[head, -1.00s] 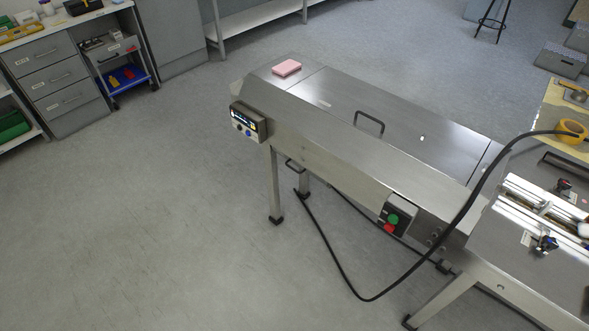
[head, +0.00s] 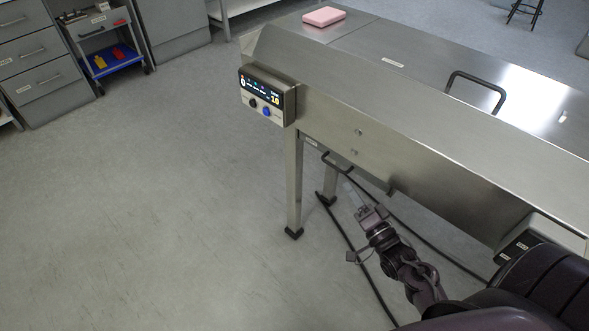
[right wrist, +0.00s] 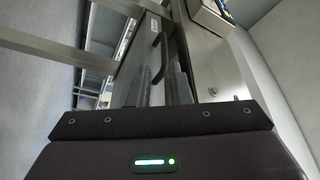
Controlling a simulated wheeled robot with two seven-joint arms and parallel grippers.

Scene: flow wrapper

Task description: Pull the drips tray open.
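The drips tray shows as a narrow metal front with a small label (head: 311,143) and a dark bar handle (head: 337,162), low under the flow wrapper's body. It sits in under the machine, and most of it is hidden. My right gripper (head: 350,188) is just below and in front of the handle, apart from it. In the right wrist view the handle (right wrist: 159,57) is ahead, beyond the fingertips (right wrist: 161,80). My left gripper is not in view.
The flow wrapper (head: 420,135) has a control panel (head: 265,98) at its left end and a leg (head: 294,180) left of the tray. Black cables (head: 350,245) lie on the floor near my right arm. A pink block (head: 324,16) lies on top. Floor at left is clear.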

